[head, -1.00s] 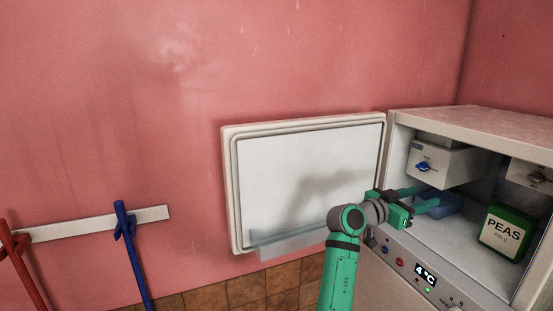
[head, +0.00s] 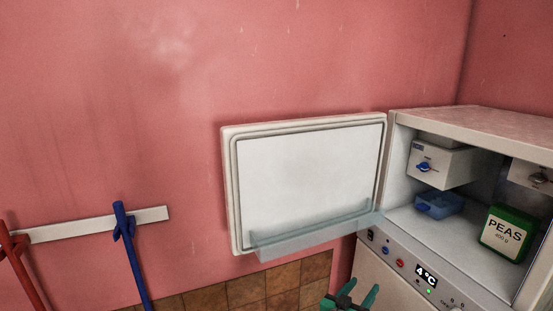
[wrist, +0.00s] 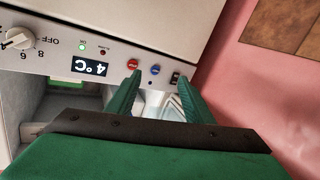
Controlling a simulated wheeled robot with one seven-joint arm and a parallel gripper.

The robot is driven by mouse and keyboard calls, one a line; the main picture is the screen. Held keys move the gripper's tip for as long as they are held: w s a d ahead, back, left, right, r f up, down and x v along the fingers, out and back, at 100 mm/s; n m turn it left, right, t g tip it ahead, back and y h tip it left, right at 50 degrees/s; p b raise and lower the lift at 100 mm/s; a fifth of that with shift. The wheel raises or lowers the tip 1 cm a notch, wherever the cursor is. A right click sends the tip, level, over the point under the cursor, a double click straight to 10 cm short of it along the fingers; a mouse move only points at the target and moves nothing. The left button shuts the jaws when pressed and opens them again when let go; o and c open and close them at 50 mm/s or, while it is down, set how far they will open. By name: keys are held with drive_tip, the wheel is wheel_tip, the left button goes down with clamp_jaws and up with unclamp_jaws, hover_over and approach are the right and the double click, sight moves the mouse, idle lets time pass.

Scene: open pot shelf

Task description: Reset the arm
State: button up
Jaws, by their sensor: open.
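My gripper (head: 352,294) shows at the bottom edge of the head view, below and in front of the fridge's control panel. Its two green fingers are apart and nothing is between them. In the wrist view my gripper (wrist: 158,95) points at the control panel, with the buttons and the lit 4 °C display (wrist: 90,68) beyond the fingers. The rest of my arm is out of the head view.
The fridge door (head: 310,185) stands open to the left, with a clear bin on it. Inside are a blue container (head: 440,205), a green PEAS box (head: 506,232) and a white box (head: 440,165). Red and blue handles (head: 125,230) hang on a wall rail at left.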

drive_tip(key=s+a+f+n+t+y, duration=0.1)
drive_tip(key=s+a+f+n+y, duration=0.25)
drive_tip(key=s+a+f, duration=0.7)
drive_tip(key=s+a+f+n+t+y, duration=0.15)
drive_tip(key=s+a+f+y, duration=0.25)
drive_tip(key=s+a+f, duration=0.7)
drive_tip(key=s+a+r+n+y, duration=0.1)
drive_tip(key=s+r, duration=0.1)
drive_tip(key=s, duration=0.7)
drive_tip(key=s+a+r+y, duration=0.1)
drive_tip(key=s+r, duration=0.1)
drive_tip(key=s, duration=0.6)
drive_tip(key=s+a+r+y, duration=0.1)
drive_tip(key=s+r, duration=0.3)
drive_tip(key=s, duration=0.3)
drive_tip(key=s+a+r, duration=0.1)
drive_tip(key=s+r, duration=0.3)
drive_tip(key=s, duration=0.3)
drive_tip(key=shift+a+r+y, duration=0.3)
drive_tip(key=shift+a+y, duration=0.05)
drive_tip(key=shift+c, duration=0.6)
drive_tip(key=shift+c, duration=1.4)
drive_tip(key=shift+w, duration=0.1)
